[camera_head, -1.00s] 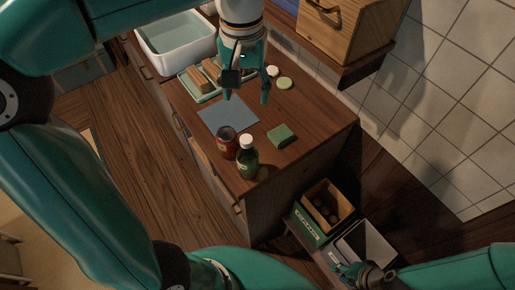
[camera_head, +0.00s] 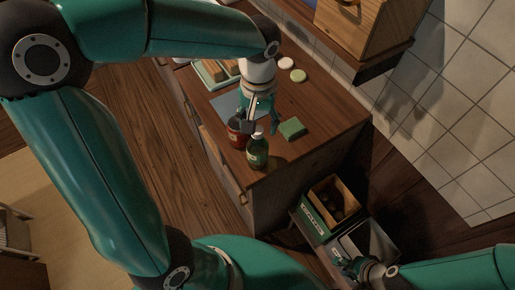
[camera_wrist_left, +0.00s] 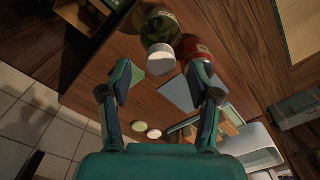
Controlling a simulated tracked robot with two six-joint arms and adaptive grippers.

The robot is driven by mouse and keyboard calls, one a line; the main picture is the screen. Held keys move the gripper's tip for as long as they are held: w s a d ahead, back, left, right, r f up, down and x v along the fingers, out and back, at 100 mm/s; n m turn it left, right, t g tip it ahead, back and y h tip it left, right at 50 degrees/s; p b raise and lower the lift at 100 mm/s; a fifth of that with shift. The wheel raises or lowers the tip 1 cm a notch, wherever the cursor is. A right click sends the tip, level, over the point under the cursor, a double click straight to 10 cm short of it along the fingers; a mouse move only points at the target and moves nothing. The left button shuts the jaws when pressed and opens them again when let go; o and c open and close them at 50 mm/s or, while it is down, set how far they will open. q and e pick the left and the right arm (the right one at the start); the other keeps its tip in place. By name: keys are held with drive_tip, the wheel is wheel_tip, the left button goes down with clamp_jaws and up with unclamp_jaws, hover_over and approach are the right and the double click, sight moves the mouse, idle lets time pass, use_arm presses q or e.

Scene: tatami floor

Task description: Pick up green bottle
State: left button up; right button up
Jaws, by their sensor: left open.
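The green bottle (camera_head: 257,155) with a white cap stands near the front corner of the wooden counter. In the left wrist view the bottle (camera_wrist_left: 160,26) is at the top centre, its cap facing the camera. My left gripper (camera_head: 260,129) is open and empty, just behind and above the bottle in the head view. In the left wrist view its two fingers (camera_wrist_left: 162,84) are spread, with the cap ahead of the gap between them. My right gripper (camera_head: 351,266) is low at the right; its jaw state is unclear.
A red jar (camera_head: 235,132) stands close beside the bottle, partly hidden by the left gripper. A green sponge (camera_head: 292,128) lies to its right on a blue-grey mat-free stretch of counter (camera_head: 310,150). Two bins stand below, including a green-sided box (camera_head: 318,222).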

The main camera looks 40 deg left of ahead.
sight(258, 128)
use_arm(q)
wheel_tip(258, 128, down, 3)
drive_tip(key=shift+s+f, duration=0.1)
drive_tip(key=shift+f, duration=0.1)
drive_tip(key=c, duration=1.1)
drive_tip(key=shift+o, duration=0.2)
drive_tip(key=shift+r, duration=0.1)
